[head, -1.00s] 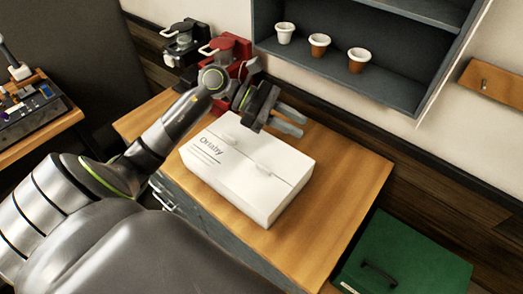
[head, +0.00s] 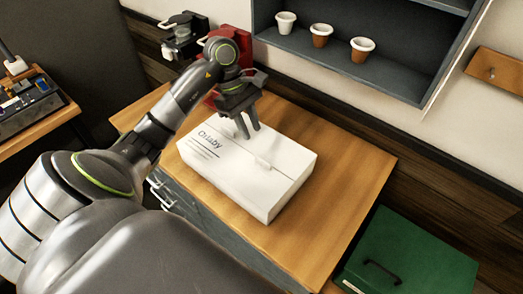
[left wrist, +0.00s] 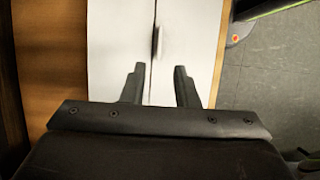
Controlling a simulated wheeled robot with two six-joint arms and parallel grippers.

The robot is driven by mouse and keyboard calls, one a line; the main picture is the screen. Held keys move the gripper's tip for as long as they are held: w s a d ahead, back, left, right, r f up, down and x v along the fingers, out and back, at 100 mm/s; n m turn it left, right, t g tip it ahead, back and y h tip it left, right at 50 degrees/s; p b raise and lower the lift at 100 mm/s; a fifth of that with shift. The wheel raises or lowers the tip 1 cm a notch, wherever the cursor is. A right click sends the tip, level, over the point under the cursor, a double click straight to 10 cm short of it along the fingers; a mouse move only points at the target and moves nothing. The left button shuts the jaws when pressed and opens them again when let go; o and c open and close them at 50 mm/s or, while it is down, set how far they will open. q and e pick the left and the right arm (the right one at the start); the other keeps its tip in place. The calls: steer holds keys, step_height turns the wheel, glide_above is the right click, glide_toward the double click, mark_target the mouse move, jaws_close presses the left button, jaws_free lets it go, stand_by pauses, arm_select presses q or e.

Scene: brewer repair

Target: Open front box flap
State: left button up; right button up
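A white closed box (head: 238,182) with "Orlaby" printed on its top lies on the wooden cabinet top. A seam runs along its top, with a small tab (head: 263,164) at the seam. My left gripper (head: 248,132) is above the back part of the box, fingers pointing down, apart and empty. In the left wrist view the box (left wrist: 190,40) lies beneath the two open fingers (left wrist: 158,82), the seam runs between them, and the tab is ahead of them. I cannot tell whether the fingertips touch the box. My right gripper is not in view.
The wooden cabinet top (head: 330,185) is free to the right of the box. A red machine (head: 222,50) and a black machine (head: 184,38) stand behind the arm. A shelf with three cups (head: 322,36) hangs above. A green case (head: 405,255) is at lower right.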

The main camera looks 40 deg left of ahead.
mark_target(263, 160)
arm_select(q)
steer(key=b+x, duration=0.3)
steer(key=x, duration=0.7)
steer(key=shift+d+f+b, duration=0.1)
steer(key=shift+d+b, duration=0.05)
steer(key=shift+b, duration=0.2)
jaws_close()
